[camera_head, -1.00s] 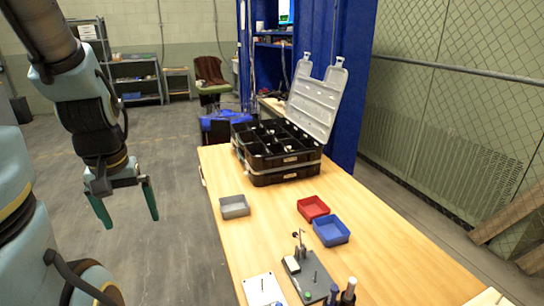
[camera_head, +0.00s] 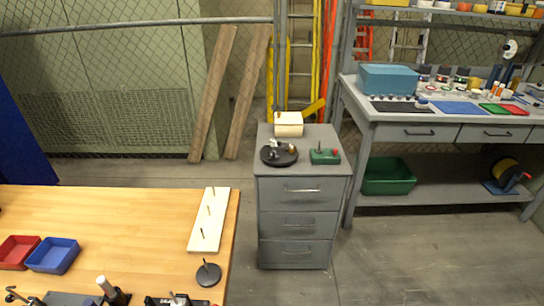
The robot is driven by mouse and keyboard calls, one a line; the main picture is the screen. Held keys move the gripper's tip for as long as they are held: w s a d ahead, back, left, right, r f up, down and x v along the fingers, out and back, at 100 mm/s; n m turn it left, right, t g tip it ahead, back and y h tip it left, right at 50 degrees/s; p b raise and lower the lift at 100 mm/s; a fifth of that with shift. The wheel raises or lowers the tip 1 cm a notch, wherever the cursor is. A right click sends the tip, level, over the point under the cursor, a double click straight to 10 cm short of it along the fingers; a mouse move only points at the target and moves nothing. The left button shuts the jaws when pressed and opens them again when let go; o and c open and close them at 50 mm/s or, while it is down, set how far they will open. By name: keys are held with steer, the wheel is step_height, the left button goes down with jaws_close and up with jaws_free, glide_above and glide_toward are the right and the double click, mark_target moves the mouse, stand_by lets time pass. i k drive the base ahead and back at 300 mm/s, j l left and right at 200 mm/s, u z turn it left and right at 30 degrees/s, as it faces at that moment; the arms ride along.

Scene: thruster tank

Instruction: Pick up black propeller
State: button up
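I cannot make out a black propeller for certain in the head view. Small dark items at the table's bottom edge (camera_head: 172,300) are cut off by the frame, and I cannot tell what they are. A black disc with an upright pin (camera_head: 208,275) stands on the wooden table near its right edge. A black round piece with small metal parts on it (camera_head: 279,155) sits on top of the grey drawer cabinet. My gripper is not in view.
The wooden table (camera_head: 110,215) holds a red tray (camera_head: 18,252), a blue tray (camera_head: 53,256) and a white board with pegs (camera_head: 209,220). The grey drawer cabinet (camera_head: 298,218) stands to its right, then a workbench (camera_head: 440,128). Floor is clear in front of the bench.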

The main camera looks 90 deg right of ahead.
mark_target(273, 155)
steer(key=k+j, duration=0.2)
steer(key=k, duration=0.25)
steer(key=k+l, duration=0.15)
steer(key=k, duration=0.4)
steer(key=k+l+z, duration=0.1)
steer(key=k, duration=0.4)
steer(key=k+l, duration=0.1)
steer(key=l, duration=0.25)
steer(key=k+l, duration=0.15)
steer(key=l, duration=0.2)
steer(key=k+l+z, duration=0.1)
steer(key=l, duration=0.25)
steer(key=k+l, duration=0.1)
steer(key=l, duration=0.25)
steer(key=i+l, duration=0.1)
steer(key=l, duration=1.15)
steer(key=i+l, duration=0.15)
steer(key=l, duration=0.45)
steer(key=z, duration=0.05)
